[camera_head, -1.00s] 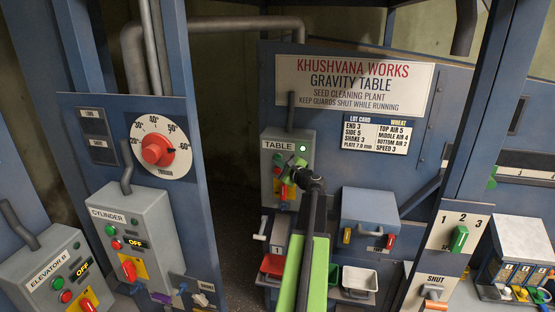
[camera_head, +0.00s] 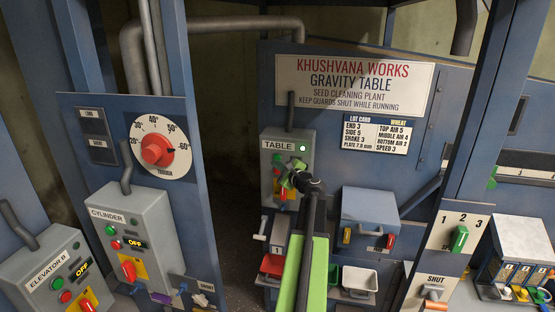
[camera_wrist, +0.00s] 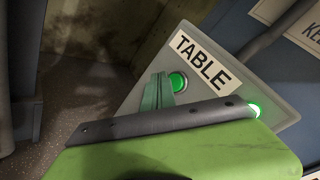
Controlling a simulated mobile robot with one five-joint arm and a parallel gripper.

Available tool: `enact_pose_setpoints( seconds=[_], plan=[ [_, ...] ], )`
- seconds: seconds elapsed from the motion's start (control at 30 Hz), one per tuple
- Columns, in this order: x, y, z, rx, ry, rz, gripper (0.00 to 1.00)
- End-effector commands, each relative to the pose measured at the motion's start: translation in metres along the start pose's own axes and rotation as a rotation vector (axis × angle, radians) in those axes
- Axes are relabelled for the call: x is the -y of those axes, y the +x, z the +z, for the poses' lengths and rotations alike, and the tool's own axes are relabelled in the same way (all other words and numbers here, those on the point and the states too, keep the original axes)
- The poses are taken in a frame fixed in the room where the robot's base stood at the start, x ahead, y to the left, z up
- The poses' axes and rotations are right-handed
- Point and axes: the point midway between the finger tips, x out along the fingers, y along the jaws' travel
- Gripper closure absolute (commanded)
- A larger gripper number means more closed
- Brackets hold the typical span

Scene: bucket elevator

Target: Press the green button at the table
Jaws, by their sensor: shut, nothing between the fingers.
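The grey TABLE box (camera_head: 308,140) stands below the gravity table sign. Its green button (camera_head: 277,158) shows at its left side, and in the wrist view the button (camera_wrist: 178,82) sits below the TABLE label. A green lamp (camera_head: 303,148) glows at the box's upper right and also shows in the wrist view (camera_wrist: 254,110). My green gripper (camera_head: 296,165) is in front of the box. In the wrist view its closed fingertips (camera_wrist: 157,88) are just left of the button and overlap its edge. I cannot tell whether they touch it.
A dark gap lies left of the TABLE box.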

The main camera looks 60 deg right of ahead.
Motion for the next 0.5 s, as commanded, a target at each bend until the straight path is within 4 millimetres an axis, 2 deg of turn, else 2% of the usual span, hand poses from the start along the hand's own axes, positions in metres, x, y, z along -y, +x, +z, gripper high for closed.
enact_pose_setpoints(
  seconds=[0.5],
  plan=[
    [-0.024,-0.033,0.024,0.000,0.000,0.000,1.00]
  ],
)
